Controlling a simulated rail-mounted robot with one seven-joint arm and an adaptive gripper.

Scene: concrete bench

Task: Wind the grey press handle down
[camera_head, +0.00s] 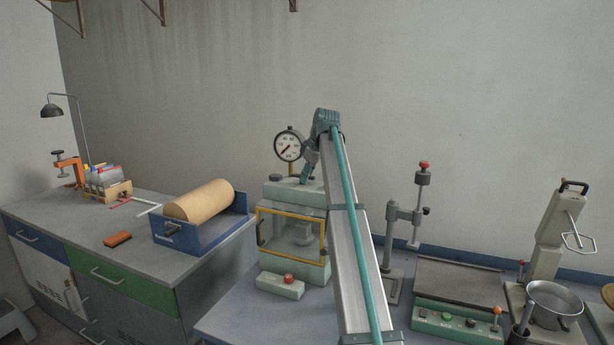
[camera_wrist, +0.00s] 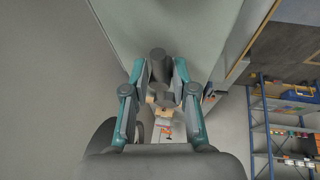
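The press is a pale green machine (camera_head: 292,193) on the bench in the head view, with a yellow-framed clear door (camera_head: 291,234) on its front. My gripper (camera_head: 304,180) reaches down at its top from the upper right. In the wrist view my gripper (camera_wrist: 160,75) has its teal fingers on both sides of a grey, round-ended handle (camera_wrist: 158,64). In the head view the handle cannot be made out behind my gripper.
A dial gauge (camera_head: 289,145) stands close behind the press, near my gripper. A small box with a red button (camera_head: 281,286) is in front. A grey stand (camera_head: 403,232) is to the right. A blue tray with a tan roll (camera_head: 203,201) is to the left.

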